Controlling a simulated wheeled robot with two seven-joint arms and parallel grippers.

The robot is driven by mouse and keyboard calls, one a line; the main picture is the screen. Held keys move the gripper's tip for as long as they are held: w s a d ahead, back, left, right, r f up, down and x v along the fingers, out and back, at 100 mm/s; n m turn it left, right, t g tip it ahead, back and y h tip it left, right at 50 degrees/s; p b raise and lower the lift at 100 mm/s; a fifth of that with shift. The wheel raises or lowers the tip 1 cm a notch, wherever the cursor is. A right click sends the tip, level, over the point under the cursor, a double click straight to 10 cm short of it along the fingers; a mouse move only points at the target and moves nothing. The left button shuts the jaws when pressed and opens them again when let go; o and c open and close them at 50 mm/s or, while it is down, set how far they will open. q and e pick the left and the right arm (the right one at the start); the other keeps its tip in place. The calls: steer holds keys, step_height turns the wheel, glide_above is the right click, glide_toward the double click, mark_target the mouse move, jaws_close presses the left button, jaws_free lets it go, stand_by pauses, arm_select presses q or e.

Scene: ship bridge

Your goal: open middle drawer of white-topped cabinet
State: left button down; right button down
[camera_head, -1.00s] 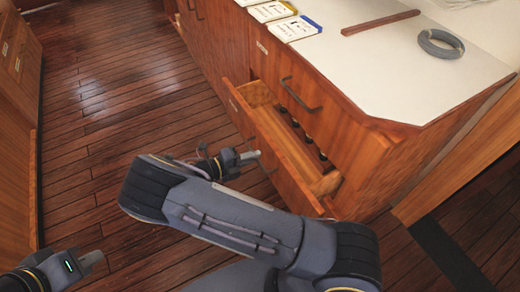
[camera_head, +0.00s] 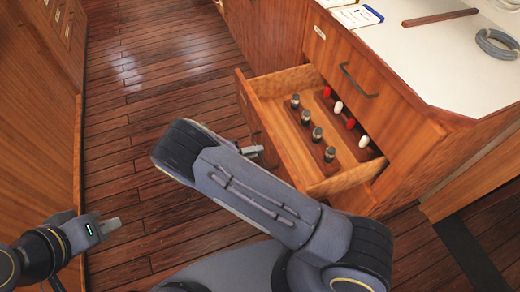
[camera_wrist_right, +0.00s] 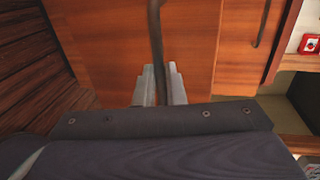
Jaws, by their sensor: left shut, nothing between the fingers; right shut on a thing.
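The white-topped cabinet (camera_head: 446,62) stands at the right in the head view. Its middle drawer (camera_head: 345,180), below a closed top drawer (camera_head: 350,60), is pulled well out. Several dark, red and white pieces stand inside it. My right gripper (camera_head: 252,152) is at the drawer's front, partly hidden by my right arm. In the right wrist view, my right gripper (camera_wrist_right: 160,86) is shut on the dark vertical-looking drawer handle (camera_wrist_right: 156,28). My left gripper (camera_head: 110,227) is shut and empty over the floor at lower left, away from the cabinet.
White-and-blue labelled cards (camera_head: 356,16), a brown strip (camera_head: 440,17) and a grey coil (camera_head: 496,44) lie on the cabinet top. A wooden wall unit (camera_head: 35,130) runs along the left. Plank floor (camera_head: 160,85) between is clear.

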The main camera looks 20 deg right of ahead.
steer(key=shift+a, duration=0.55)
steer(key=c, duration=1.5)
jaws_free()
steer(key=v, duration=0.7)
steer(key=shift+a+r, duration=0.1)
steer(key=shift+a, duration=0.3)
steer(key=shift+a, duration=0.1)
